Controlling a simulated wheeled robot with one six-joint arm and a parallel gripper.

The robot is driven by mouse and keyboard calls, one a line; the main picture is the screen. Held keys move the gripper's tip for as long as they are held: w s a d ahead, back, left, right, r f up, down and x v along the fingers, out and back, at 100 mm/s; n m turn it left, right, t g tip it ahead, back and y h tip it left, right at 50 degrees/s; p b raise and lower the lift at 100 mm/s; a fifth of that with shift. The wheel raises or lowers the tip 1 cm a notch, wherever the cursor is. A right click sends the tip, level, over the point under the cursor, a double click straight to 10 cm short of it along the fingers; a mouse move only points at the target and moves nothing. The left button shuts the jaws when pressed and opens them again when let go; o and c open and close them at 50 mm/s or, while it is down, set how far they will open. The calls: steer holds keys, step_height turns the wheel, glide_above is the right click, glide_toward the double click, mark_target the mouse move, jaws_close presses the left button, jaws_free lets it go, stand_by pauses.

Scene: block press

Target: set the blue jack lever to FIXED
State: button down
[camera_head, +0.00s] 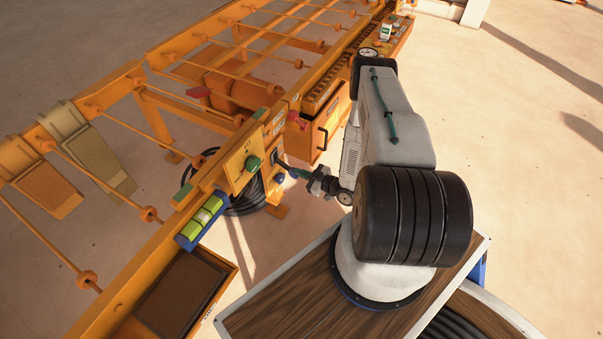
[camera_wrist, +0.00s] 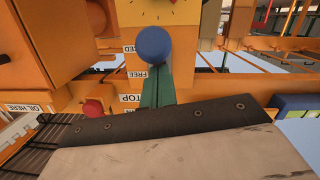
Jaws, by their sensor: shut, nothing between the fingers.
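The blue jack lever shows in the wrist view as a round blue knob (camera_wrist: 153,45), seen end-on. My gripper (camera_wrist: 158,70) has green fingers, shut and empty, just below the knob. I cannot tell whether the fingertips touch it. The lever's shaft is hidden. In the head view my gripper (camera_head: 290,171) reaches left to the orange machine's side, and the lever cannot be made out clearly there.
Open floor lies below right of the machine.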

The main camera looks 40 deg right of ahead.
steer(key=s+d+r, duration=0.2)
steer(key=s+r, duration=0.2)
steer(key=s, duration=0.6)
steer(key=shift+s+d, duration=0.25)
steer(key=shift+d, duration=0.15)
steer(key=shift+r, duration=0.1)
